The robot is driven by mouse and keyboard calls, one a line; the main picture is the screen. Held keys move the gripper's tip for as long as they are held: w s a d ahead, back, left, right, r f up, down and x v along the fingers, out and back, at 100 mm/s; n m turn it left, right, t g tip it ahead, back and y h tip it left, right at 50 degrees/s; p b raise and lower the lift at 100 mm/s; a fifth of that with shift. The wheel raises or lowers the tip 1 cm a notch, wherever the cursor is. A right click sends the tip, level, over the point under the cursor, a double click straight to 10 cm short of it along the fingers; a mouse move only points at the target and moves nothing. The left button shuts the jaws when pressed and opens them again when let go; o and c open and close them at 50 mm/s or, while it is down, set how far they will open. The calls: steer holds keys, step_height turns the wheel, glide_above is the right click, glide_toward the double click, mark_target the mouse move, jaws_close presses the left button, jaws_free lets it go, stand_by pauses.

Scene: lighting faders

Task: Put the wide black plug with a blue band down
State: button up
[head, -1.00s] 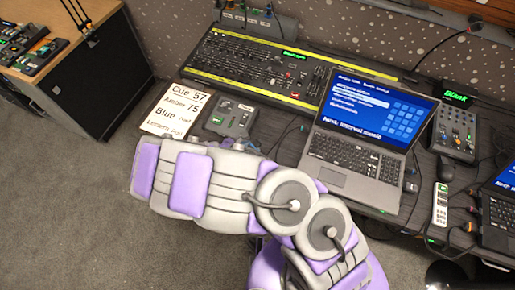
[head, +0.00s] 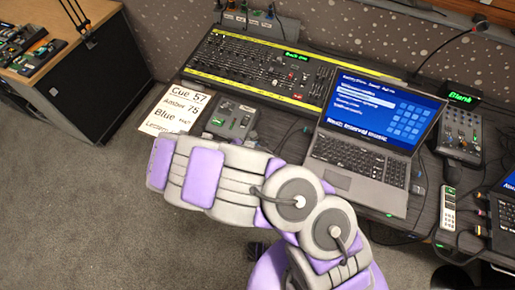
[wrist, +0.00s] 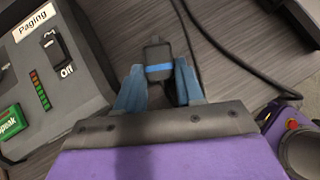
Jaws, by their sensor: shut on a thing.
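The wide black plug with a blue band (wrist: 158,55) shows in the wrist view at the top middle. My gripper (wrist: 159,74) is shut on it, with one bluish finger on each side. The plug is over the dark wood-grain desk top (wrist: 225,75); I cannot tell whether it touches the surface. In the head view my arm's links hide the gripper and the plug.
A grey paging box (wrist: 60,75) with a switch marked Off stands just left of the plug. A black cable (wrist: 235,55) runs along the desk on the right. In the head view, a laptop (head: 360,150), a fader console (head: 260,72) and a paper sheet (head: 175,108) lie around.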

steer(key=shift+s+a+f, duration=0.1)
steer(key=shift+a+f, duration=0.25)
steer(key=shift+a, duration=0.15)
jaws_close()
steer(key=shift+s+d+f, duration=0.2)
steer(key=shift+d+f, duration=0.05)
steer(key=shift+d, duration=0.2)
steer(key=o, duration=0.7)
jaws_free()
steer(key=shift+d, duration=0.1)
steer(key=o, duration=0.3)
steer(key=shift+s+f, duration=0.1)
steer(key=shift+f, duration=0.1)
steer(key=shift+o, duration=0.7)
steer(key=shift+r, duration=0.4)
steer(key=p+v, duration=0.1)
steer(key=v, duration=0.3)
steer(key=p+v, duration=0.1)
steer(key=v, duration=0.3)
steer(key=w+p+v, duration=0.1)
steer(key=p+v, duration=0.1)
steer(key=v, duration=0.2)
steer(key=shift+s+r, duration=0.1)
steer(key=shift+r, duration=0.35)
